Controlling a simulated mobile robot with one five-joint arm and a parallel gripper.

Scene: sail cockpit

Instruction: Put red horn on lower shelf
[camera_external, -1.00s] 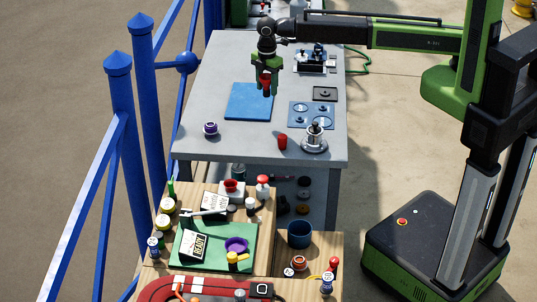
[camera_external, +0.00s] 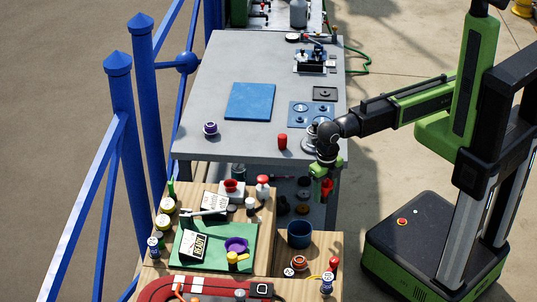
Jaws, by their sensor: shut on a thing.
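The red horn (camera_external: 327,187) is held in my gripper (camera_external: 321,178), which is shut on it. My gripper is low, at the near right corner of the grey table, below the level of its top. The lower shelf (camera_external: 311,217) under the table is partly visible, with several dark and brown round things on it. My gripper and the horn are at the right side of this shelf. I cannot tell whether the horn touches the shelf. The inner part of the shelf is hidden by the tabletop and the wooden bench.
A red cylinder (camera_external: 283,142) and a silver round fitting (camera_external: 310,144) stand near the table's front edge. A blue mat (camera_external: 250,101) lies bare on the tabletop. Open floor lies right of the table.

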